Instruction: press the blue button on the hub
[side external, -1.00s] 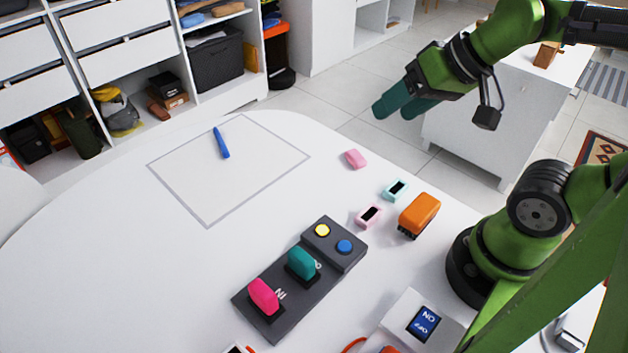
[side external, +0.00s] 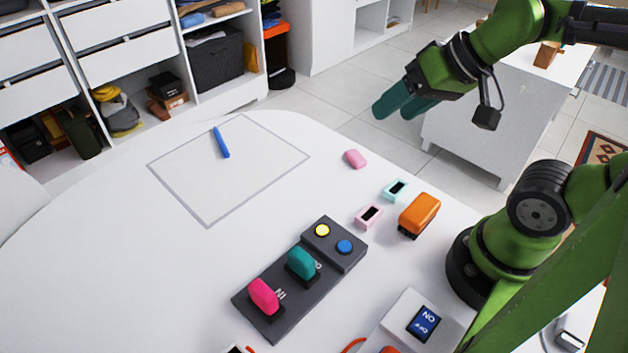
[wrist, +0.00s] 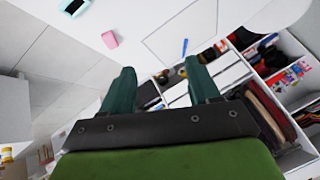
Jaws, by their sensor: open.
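The hub is a dark grey block (side external: 284,318) on the white table in the side external view. The blue button (side external: 345,247) is a round cap on its raised far end, beside a yellow button (side external: 322,231). A teal plug-like piece (side external: 302,264) and a pink one (side external: 264,296) stand on the lower part of the hub. My gripper (side external: 395,108) is up in the air at the upper right, well away from the hub, with teal fingers apart and empty. The wrist view also shows my gripper (wrist: 160,82) open; the hub and blue button are not in that view.
An orange block (side external: 419,214), small pink and teal items (side external: 369,216) and a pink eraser-like piece (side external: 356,158) lie right of the hub. A blue pen (side external: 221,143) lies on an outlined sheet. A white on/off switch box (side external: 424,322) stands near the front. The left table is clear.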

